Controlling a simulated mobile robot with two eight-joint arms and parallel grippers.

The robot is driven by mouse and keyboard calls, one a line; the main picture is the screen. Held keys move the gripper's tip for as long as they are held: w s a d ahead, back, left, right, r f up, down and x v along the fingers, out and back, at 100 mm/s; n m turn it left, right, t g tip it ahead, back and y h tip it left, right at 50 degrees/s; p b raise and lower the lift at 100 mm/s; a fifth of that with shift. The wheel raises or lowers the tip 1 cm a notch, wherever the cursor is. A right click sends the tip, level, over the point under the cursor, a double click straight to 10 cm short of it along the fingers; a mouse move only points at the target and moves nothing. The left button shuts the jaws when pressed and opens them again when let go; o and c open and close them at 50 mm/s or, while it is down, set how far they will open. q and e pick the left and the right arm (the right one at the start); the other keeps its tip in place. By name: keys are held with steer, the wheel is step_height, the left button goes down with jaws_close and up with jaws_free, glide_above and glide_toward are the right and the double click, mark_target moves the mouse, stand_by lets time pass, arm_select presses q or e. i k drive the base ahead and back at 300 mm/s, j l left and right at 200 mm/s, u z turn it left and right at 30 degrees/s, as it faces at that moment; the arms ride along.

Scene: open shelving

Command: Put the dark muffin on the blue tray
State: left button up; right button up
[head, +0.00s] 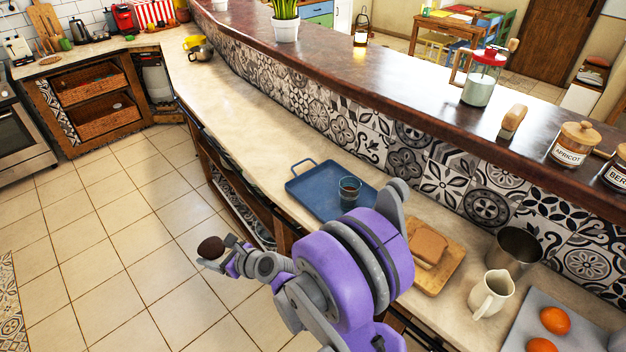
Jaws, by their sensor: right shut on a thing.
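The dark muffin (211,248) is a small dark brown lump at the tip of my right gripper (213,258). My right gripper is shut on it and holds it out over the tiled floor, left of the counter. The blue tray (308,197) lies on the counter, up and to the right of the gripper. A dark glass (349,189) stands on the tray's right part. My right arm hides part of the tray's lower right side. My left gripper is not in view.
Right of my arm, a wooden board (441,271) carries bread (428,246). A metal cup (513,250), a cream jug (490,293) and a grey tray (580,318) with oranges stand further right. The counter (232,120) beyond the blue tray is clear. A raised ledge runs behind.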

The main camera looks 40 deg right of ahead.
mark_target(322, 185)
steer(key=i+z, duration=0.25)
steer(key=i, duration=1.1)
steer(key=i+u, duration=0.15)
steer(key=u, duration=8.9)
steer(key=i+j+u, duration=0.2)
steer(key=k+j, duration=0.05)
